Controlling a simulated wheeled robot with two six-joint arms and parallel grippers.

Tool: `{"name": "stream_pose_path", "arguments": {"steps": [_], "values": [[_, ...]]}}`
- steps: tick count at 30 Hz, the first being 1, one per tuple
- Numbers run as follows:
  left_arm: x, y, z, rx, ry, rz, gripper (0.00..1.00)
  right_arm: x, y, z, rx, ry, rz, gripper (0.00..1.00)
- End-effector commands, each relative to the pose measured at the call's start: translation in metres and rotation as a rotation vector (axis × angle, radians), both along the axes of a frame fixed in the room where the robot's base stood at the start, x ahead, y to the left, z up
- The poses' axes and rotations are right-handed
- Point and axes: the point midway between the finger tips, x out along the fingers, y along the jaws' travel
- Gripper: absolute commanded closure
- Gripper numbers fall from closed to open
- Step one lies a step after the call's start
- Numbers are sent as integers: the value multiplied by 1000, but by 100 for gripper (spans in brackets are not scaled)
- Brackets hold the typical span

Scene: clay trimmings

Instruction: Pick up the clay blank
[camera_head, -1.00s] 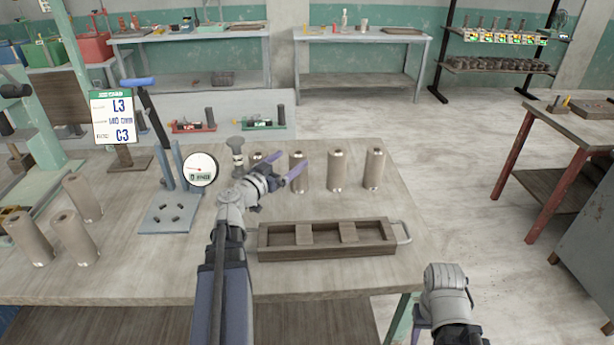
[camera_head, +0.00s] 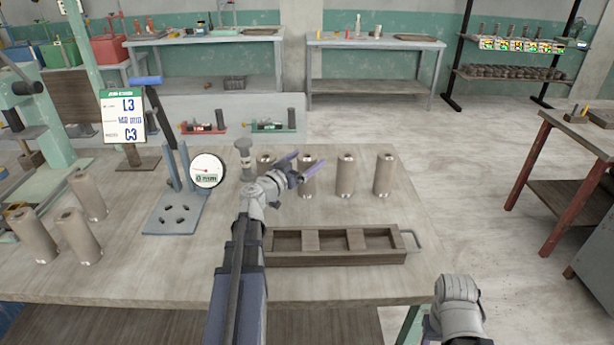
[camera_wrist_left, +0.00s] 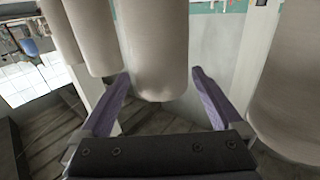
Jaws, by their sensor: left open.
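Several tan clay blanks stand upright in a row on the workbench. My left gripper (camera_head: 306,164) is open at the second blank from the left (camera_head: 308,182). In the left wrist view, the open purple fingers (camera_wrist_left: 163,74) lie on either side of a blank (camera_wrist_left: 155,45), with gaps visible near the fingertips. The leftmost blank (camera_head: 265,163) is partly hidden by my left arm. Two more blanks (camera_head: 346,176) (camera_head: 384,176) stand to the right. My right gripper (camera_head: 432,326) is low at the lower right, mostly hidden by its wrist.
An empty wooden tray with three compartments (camera_head: 335,259) lies in front of the row. A round dial gauge (camera_head: 207,171) and blue-grey stand (camera_head: 176,213) are left of my left arm. More blanks (camera_head: 78,236) stand further left.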

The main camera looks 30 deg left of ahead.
Motion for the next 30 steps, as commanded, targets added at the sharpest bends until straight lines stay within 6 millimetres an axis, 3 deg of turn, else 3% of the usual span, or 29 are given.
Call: {"name": "stream_pose_path", "arguments": {"steps": [6, 14, 30], "values": [[35, -1, 0, 0, 0, -2, 0, 0, 0, 0, 0, 0, 0, 50], [38, -2, 0, 0, 0, 1, 0, 0, 0, 0, 0, 0, 0, 50], [37, -2, 0, 0, 0, 0, 60, 0, 0, 0, 0, 0, 0, 50]]}}
